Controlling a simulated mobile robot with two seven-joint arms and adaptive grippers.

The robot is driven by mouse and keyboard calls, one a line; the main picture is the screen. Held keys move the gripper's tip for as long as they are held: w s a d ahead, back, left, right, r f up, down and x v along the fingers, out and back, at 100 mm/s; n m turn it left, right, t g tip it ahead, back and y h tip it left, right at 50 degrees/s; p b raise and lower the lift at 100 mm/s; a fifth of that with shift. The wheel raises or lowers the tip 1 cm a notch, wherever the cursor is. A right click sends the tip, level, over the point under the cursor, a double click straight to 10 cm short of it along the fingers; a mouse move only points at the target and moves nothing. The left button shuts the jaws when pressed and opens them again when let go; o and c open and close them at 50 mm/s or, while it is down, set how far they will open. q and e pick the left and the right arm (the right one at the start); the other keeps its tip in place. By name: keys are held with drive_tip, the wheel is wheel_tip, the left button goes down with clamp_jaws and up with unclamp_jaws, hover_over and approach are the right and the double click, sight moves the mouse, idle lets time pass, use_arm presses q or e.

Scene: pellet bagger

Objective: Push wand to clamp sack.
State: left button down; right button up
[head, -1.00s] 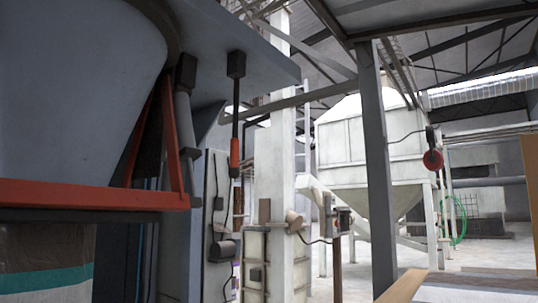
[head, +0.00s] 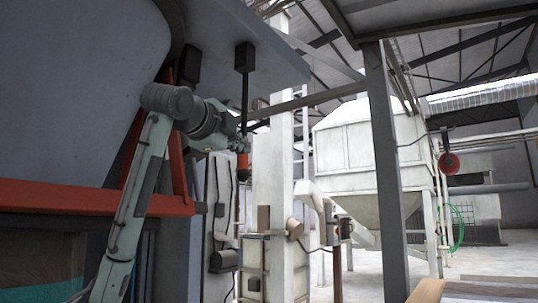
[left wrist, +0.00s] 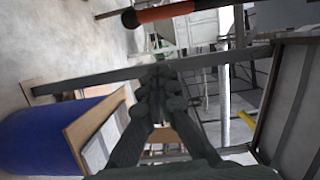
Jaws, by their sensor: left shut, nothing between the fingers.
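The wand hangs from a dark box under the grey overhead panel; it is a thin black rod with an orange-red handle (head: 243,162). In the left wrist view its orange handle (left wrist: 170,11) with a black end crosses the top edge. My left gripper (head: 243,144) is beside the wand at the top of its handle, partly hiding the rod. In the left wrist view its dark fingers (left wrist: 158,82) are shut and empty, apart from the handle in that picture. The sack (head: 42,262), brown with a teal band, is at the lower left below the red frame. My right gripper is out of view.
The red frame (head: 90,198) and grey hopper (head: 80,85) fill the left, close to my left arm. A dark steel post (head: 384,160) stands right of the wand. A blue drum (left wrist: 55,135) shows in the left wrist view.

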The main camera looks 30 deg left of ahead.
use_arm(q)
drive_tip(key=shift+s+r, duration=0.25)
drive_tip(key=shift+r, duration=0.2)
drive_tip(key=shift+s+r, duration=0.2)
drive_tip(key=shift+r, duration=0.25)
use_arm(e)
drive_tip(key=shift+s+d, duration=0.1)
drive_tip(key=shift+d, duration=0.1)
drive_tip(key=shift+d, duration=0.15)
use_arm(q)
drive_tip(key=w+a+p, duration=0.2)
drive_tip(key=w+a, duration=0.3)
drive_tip(key=w, duration=0.5)
drive_tip(key=shift+w+a, duration=0.15)
drive_tip(key=shift+a, duration=0.1)
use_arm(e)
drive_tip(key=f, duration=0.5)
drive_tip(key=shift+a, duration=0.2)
